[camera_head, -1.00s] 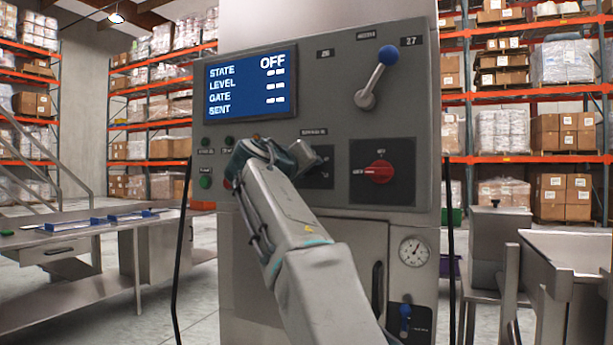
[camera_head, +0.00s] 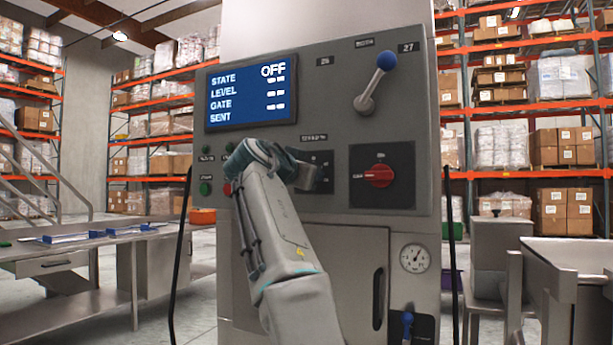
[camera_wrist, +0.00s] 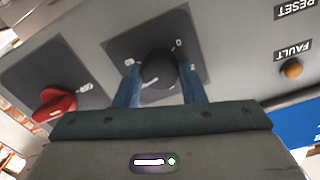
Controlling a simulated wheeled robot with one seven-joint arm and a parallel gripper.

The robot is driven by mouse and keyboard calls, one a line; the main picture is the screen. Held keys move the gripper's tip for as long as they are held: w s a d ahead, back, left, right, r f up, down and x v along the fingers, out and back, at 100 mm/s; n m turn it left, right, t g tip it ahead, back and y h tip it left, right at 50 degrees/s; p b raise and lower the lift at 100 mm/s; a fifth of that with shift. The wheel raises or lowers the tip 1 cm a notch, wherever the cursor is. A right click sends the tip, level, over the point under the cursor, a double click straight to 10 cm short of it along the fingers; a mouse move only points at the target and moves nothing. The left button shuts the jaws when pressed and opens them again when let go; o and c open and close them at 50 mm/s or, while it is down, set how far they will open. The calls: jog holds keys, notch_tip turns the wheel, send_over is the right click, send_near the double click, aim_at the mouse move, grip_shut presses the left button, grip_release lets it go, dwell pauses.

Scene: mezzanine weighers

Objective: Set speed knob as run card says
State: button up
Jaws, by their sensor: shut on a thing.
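The black speed knob (camera_wrist: 158,70) sits on a dark square plate with white marks in the wrist view. My gripper (camera_wrist: 160,82) has its two blue fingers on either side of the knob and is shut on it. In the head view, my gripper (camera_head: 308,177) is at the dark plate (camera_head: 322,160) on the grey panel, and my arm hides the knob there. The knob's exact setting is hard to read. I cannot make out a run card.
The screen (camera_head: 251,92) reads STATE OFF. A red rotary switch (camera_head: 379,175) is right of the knob, and a blue-balled lever (camera_head: 376,80) is above. A green button (camera_head: 205,188) is at left. A steel table (camera_head: 90,255) stands at left.

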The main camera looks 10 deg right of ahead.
jog(key=shift+m+b, duration=0.35)
jog(key=shift+m, duration=3.75)
jog(key=o, duration=1)
jog(key=b+v, duration=0.4)
jog(key=v, duration=0.9)
jog(key=shift+s+a+b, duration=0.25)
jog(key=shift+s+b, duration=0.1)
jog(key=shift+b, duration=0.05)
